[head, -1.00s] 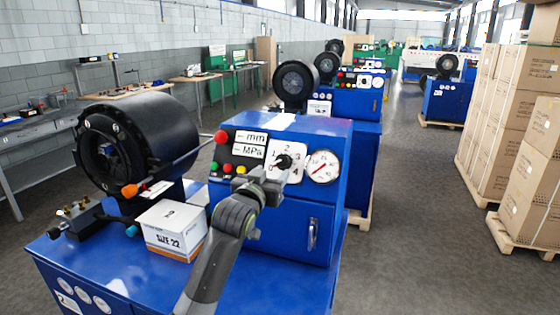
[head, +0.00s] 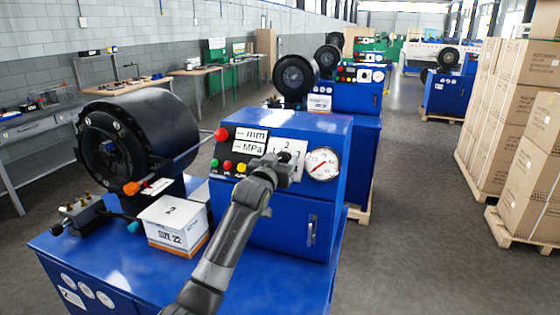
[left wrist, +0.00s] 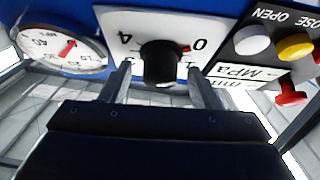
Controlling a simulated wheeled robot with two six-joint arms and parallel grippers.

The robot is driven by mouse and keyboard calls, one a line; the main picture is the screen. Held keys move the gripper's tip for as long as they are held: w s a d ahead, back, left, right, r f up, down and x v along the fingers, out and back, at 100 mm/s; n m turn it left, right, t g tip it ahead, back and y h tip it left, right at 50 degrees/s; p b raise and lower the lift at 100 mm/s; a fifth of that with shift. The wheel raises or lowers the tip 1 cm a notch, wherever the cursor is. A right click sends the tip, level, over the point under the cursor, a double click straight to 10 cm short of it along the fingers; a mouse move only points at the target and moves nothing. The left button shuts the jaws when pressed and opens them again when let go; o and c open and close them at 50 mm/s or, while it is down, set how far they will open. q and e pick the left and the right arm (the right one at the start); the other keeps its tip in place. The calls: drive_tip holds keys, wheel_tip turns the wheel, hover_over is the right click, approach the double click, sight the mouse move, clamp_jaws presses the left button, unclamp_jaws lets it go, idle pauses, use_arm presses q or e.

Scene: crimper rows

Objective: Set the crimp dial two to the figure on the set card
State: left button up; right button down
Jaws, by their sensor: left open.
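The crimp dial is a black knob (left wrist: 160,62) on a white plate (left wrist: 118,22) with figures 0 to 4, seen upside down in the left wrist view. Its red mark is on the side toward the 0. My left gripper (left wrist: 159,76) is open, with one finger either side of the knob's lower part; I cannot tell whether they touch it. In the head view my left gripper (head: 277,170) covers the knob and much of the plate (head: 296,150). My right gripper is not in view.
A pressure gauge (head: 323,164) sits right of the plate on the blue console (head: 285,222). A red button (head: 221,135) and small coloured buttons are left of it.

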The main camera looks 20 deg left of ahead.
use_arm(q)
drive_tip(key=c, duration=1)
